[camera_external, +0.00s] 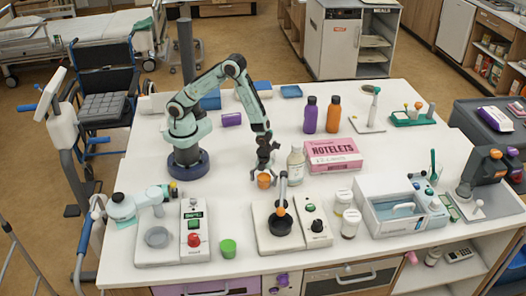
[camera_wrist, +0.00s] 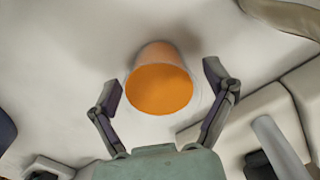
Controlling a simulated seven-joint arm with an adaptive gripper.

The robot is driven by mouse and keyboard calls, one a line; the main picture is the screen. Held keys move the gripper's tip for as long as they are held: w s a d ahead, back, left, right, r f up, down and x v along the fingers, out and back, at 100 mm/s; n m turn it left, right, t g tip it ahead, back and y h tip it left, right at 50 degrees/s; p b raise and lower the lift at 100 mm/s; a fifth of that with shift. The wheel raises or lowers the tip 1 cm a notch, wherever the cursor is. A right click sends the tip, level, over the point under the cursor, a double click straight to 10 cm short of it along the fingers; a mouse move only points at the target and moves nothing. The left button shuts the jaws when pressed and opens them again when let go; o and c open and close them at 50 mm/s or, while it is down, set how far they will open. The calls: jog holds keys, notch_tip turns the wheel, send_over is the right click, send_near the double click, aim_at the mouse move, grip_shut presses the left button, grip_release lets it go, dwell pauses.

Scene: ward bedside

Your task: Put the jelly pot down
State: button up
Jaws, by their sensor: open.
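The jelly pot is most likely the small orange pot (camera_external: 264,181), upright on the white table below my gripper (camera_external: 265,166). In the wrist view the orange pot (camera_wrist: 160,88) shows its orange top just ahead of and between the two fingers of my gripper (camera_wrist: 163,84). The fingers are spread apart, with a visible gap on each side of the pot. The pot appears to rest on the table surface, free of the fingers.
A device with a black dish (camera_external: 280,226) stands close in front of the pot. A clear bottle (camera_external: 296,163) and a pink box (camera_external: 333,154) are to its right. A green pot (camera_external: 228,249) stands near the front edge. The white table (camera_external: 225,185) is bare left of the orange pot.

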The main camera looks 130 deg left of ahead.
aim_at(263, 175)
notch_tip(263, 175, up, 12)
jog(key=shift+f, duration=0.15)
jog(key=s+d+r+n, duration=0.3)
jog(key=s+r+n, duration=0.3)
jog(key=s, duration=0.3)
jog(key=s+d+r+n, duration=0.4)
jog(key=s+r+n, duration=0.2)
jog(key=s+n, duration=0.3)
jog(key=shift+d+r+n+y, duration=0.2)
jog(key=shift+d+n+y, duration=0.1)
jog(key=shift+y, duration=0.1)
